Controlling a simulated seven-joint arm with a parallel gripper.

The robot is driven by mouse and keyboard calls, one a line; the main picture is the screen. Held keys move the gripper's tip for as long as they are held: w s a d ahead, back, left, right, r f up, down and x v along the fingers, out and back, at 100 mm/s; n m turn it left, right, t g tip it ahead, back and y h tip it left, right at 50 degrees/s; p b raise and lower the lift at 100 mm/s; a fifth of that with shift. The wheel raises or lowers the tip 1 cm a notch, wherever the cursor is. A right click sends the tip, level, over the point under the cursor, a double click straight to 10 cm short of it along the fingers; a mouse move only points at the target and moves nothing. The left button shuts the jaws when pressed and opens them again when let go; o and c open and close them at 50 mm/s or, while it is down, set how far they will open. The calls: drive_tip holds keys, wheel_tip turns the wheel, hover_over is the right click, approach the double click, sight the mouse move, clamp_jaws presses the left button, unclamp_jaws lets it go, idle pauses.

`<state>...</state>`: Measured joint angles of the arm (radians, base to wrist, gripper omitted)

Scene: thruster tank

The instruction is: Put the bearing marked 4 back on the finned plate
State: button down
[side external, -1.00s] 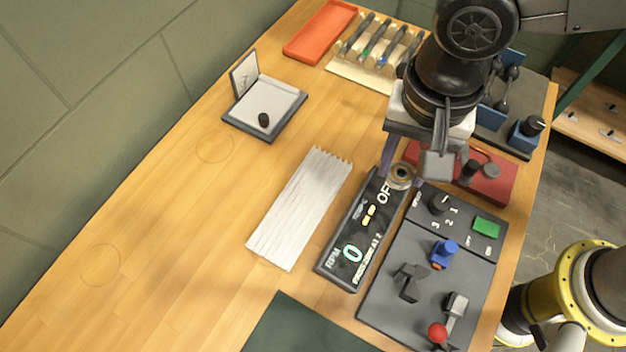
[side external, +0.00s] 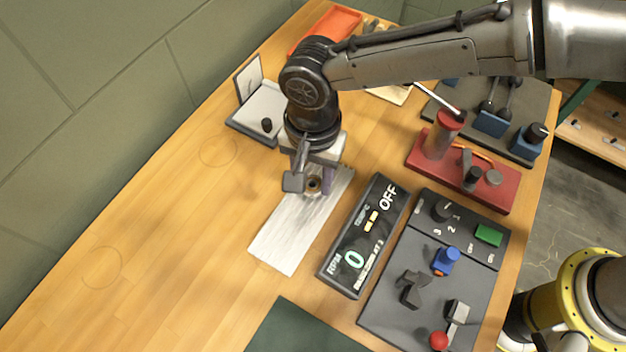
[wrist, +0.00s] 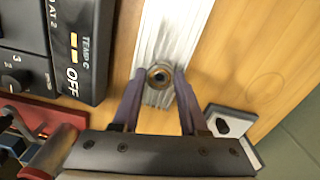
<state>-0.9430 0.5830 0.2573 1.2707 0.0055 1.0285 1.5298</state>
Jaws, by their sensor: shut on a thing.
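The finned plate (side external: 288,240) is a flat, pale metal plate lying on the wooden table left of the display panel. It also fills the upper middle of the wrist view (wrist: 182,28). My gripper (side external: 314,188) is over the plate's far end, pointing down. In the wrist view my gripper (wrist: 159,82) is shut on a small round bearing (wrist: 159,75) with a dark centre hole. The bearing (side external: 313,183) also shows between the fingers in the side view. I cannot tell whether it touches the plate, and no number is readable on it.
The display panel (side external: 362,235) reads OFF and RPM 0. Right of it is a control box (side external: 415,310) with knobs and a red-tipped lever. A red stand (side external: 425,160) is behind. A small open case (side external: 248,125) lies left of my wrist. The table's left side is clear.

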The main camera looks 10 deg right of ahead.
sight(314, 183)
drive_tip(key=shift+f, duration=1.05)
drive_tip(key=shift+f, duration=0.1)
drive_tip(key=shift+c, duration=2.2)
unclamp_jaws()
wheel_tip(314, 183, up, 12)
drive_tip(key=shift+d+r, duration=0.15)
drive_tip(key=shift+r, duration=0.05)
